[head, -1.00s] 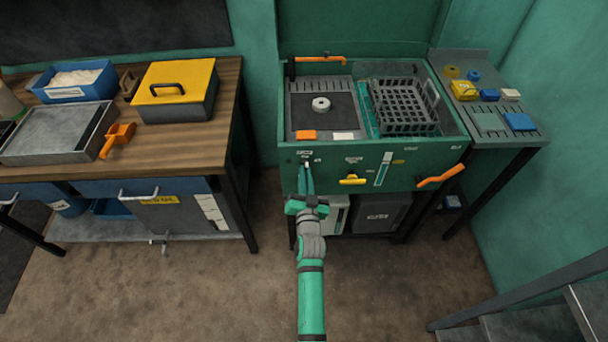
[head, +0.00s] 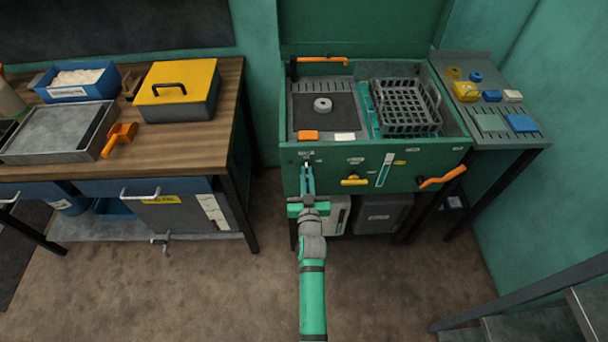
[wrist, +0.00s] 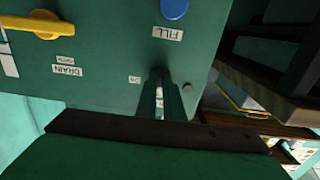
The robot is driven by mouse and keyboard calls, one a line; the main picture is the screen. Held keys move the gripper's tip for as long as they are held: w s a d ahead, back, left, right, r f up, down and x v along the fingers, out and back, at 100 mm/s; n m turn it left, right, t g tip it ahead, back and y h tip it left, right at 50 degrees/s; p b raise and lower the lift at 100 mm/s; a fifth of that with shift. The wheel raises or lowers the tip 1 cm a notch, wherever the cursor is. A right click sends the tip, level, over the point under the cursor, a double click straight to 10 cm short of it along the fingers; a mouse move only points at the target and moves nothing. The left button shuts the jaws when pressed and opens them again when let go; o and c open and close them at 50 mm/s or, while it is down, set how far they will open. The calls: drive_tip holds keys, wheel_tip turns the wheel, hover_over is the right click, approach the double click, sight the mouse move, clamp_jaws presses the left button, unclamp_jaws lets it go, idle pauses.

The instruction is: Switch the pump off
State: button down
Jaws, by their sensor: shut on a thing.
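The green washing tank (head: 340,172) has a front panel with small labels and controls. My gripper (head: 307,167) is at the left part of this panel, its fingers close together.
A yellow handle (head: 354,181) and an orange lever (head: 442,177) are on the panel to the right. The wrist view shows a blue knob (wrist: 174,8) by the FILL label (wrist: 168,34). A wooden workbench (head: 190,145) stands left. Floor in front is clear.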

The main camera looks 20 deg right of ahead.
drive_tip(key=shift+r, duration=0.2)
drive_tip(key=c, duration=1.9)
unclamp_jaws()
drive_tip(key=shift+d, duration=0.1)
drive_tip(key=shift+o, duration=0.2)
drive_tip(key=shift+f, duration=0.1)
drive_tip(key=v, duration=1)
drive_tip(key=shift+s+a, duration=0.2)
drive_tip(key=shift+s, duration=0.15)
drive_tip(key=shift+a, duration=0.1)
drive_tip(key=shift+s, duration=0.15)
